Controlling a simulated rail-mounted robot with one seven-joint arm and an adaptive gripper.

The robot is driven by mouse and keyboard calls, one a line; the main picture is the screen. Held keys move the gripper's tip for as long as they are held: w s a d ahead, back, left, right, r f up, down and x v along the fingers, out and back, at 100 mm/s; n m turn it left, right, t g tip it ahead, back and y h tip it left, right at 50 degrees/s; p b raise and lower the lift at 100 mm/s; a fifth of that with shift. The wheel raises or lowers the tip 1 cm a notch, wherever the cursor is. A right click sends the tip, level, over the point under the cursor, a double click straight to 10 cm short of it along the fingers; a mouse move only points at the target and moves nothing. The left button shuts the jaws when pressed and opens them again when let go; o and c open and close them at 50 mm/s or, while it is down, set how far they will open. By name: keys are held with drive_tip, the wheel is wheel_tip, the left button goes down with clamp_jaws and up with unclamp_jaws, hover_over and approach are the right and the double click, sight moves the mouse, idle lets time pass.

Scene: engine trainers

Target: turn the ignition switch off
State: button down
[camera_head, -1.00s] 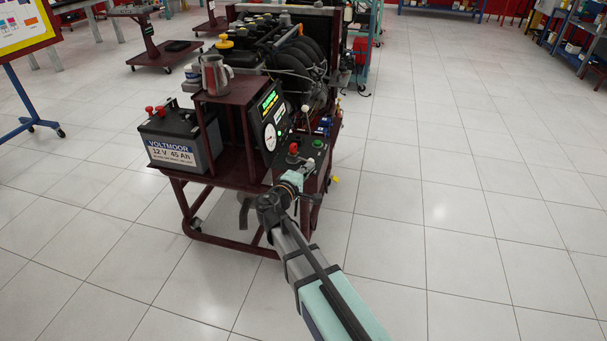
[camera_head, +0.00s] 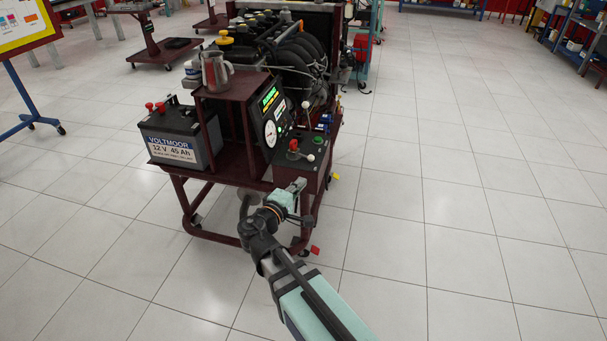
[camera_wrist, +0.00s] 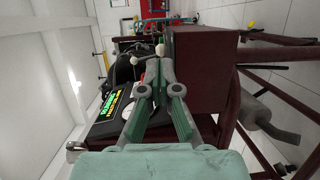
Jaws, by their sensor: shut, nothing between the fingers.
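The engine trainer's control box (camera_head: 312,178) is dark red, with a black top panel carrying a red knob (camera_head: 293,146), a white ball knob (camera_head: 311,158) and a green button (camera_head: 317,141). I cannot tell which part is the ignition switch; no key is clear. My gripper (camera_head: 301,183) is in front of the box's near side, below the top panel in the picture. In the wrist view its fingers (camera_wrist: 158,64) are together and empty. A white ball knob (camera_wrist: 160,49) shows just beyond the tips; I cannot tell whether they touch it.
A battery (camera_head: 180,138) is at the trainer's left. A lever with a white knob (camera_head: 306,104) rises behind the box.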

drive_tip(key=s, duration=0.1)
drive_tip(key=s+a, duration=0.1)
drive_tip(key=s, duration=0.1)
drive_tip(key=shift+s, duration=0.1)
idle(0.3)
